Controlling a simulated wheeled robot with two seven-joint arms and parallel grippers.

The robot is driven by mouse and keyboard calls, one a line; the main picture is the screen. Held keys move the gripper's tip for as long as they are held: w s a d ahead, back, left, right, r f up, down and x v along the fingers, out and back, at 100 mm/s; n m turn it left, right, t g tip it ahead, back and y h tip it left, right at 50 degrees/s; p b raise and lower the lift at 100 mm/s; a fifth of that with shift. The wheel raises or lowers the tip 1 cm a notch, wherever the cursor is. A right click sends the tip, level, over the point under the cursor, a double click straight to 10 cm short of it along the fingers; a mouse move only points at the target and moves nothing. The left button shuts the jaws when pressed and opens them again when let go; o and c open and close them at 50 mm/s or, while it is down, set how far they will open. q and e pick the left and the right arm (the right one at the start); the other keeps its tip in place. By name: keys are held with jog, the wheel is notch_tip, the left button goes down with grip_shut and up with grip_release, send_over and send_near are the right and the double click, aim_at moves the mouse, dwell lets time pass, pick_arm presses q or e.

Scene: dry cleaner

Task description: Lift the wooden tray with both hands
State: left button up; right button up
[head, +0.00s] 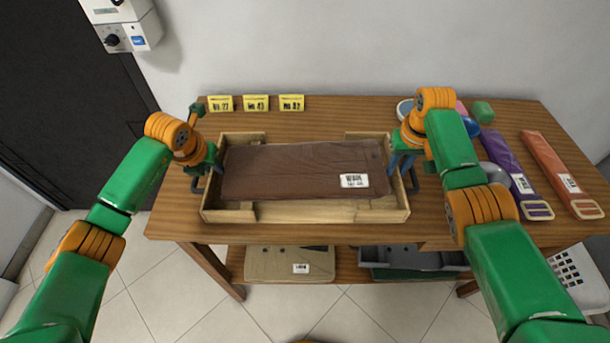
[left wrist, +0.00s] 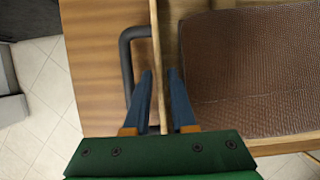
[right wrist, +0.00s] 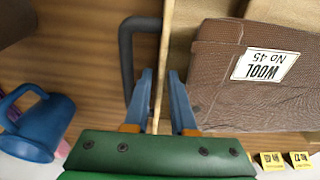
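The wooden tray (head: 325,211) sits on the table with a folded brown cloth (head: 290,168) in it, labelled "WOOL No 45". It has a dark handle on each end, seen in the left wrist view (left wrist: 126,62) and the right wrist view (right wrist: 126,60). My left gripper (left wrist: 160,90) is open, with one finger on each side of the tray's left end wall. My right gripper (right wrist: 161,90) is open in the same way around the right end wall. Thin gaps show between fingers and wall. The tray looks level.
Yellow number cards (head: 256,103) stand behind the tray. To the right are a blue mug (right wrist: 38,125), a green block (head: 482,111), a purple strap (head: 507,160) and an orange strap (head: 560,172). A lower shelf holds a beige folded item (head: 288,264).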

pick_arm(q)
grip_shut()
pick_arm(e)
grip_shut()
pick_arm(q)
jog(key=shift+w, duration=0.1)
pick_arm(e)
jog(key=shift+w, duration=0.1)
dwell(0.9)
